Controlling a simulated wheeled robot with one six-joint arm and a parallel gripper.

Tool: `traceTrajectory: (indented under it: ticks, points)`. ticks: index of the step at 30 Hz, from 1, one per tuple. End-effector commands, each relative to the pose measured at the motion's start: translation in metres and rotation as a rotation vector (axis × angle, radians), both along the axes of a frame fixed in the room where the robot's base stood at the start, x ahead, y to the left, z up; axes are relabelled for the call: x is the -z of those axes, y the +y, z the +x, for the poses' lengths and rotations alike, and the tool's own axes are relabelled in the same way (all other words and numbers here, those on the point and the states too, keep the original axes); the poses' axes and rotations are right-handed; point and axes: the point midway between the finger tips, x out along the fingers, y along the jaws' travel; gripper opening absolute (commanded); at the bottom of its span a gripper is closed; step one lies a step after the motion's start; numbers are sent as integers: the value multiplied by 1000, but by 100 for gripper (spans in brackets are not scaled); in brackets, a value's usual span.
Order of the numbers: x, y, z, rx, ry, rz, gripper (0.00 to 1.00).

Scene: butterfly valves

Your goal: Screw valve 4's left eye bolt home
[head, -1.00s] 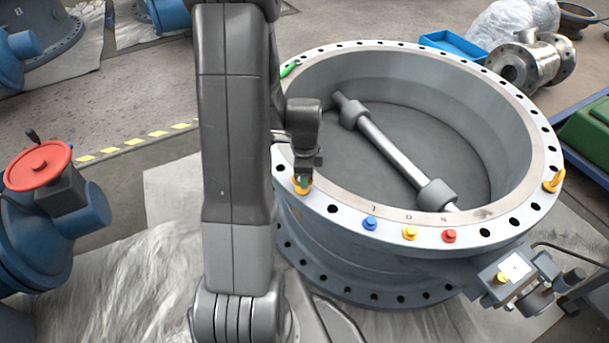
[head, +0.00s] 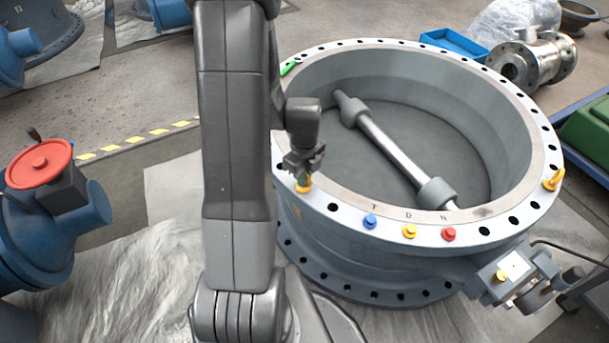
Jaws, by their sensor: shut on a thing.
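The large grey valve body (head: 350,220) stands in front of me with its flange facing up. The left eye bolt (head: 304,187) is yellow and sits at the flange's left front, mostly hidden under my gripper. My gripper (head: 303,172) points down over it and is shut on its upper part. A second yellow eye bolt (head: 553,180) stands upright at the flange's right. How deep the left bolt sits in its hole cannot be seen.
Blue (head: 370,222), yellow (head: 409,231) and red (head: 449,234) plugs sit along the flange's front. A green piece (head: 289,68) lies at its upper left. A blue valve with a red handwheel (head: 39,164) stands at left. An actuator box (head: 507,277) juts out at the front right.

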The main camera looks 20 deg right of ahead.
Motion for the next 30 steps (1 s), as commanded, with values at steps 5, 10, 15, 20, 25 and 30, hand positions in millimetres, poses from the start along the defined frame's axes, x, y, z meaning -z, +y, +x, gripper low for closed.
traceTrajectory:
  ticks: [5, 10, 15, 20, 25, 30]
  points:
    - [-1, 0, 1, 21, -3, -1, 0]
    - [-1, 0, 1, 24, -3, -1, 0]
    - [-1, 0, 1, 23, -3, -2, 0]
    - [-1, 0, 1, 23, -2, -1, 34]
    - [0, 0, 0, 23, -1, -1, 34]
    - [-5, 0, 1, 23, -2, -1, 34]
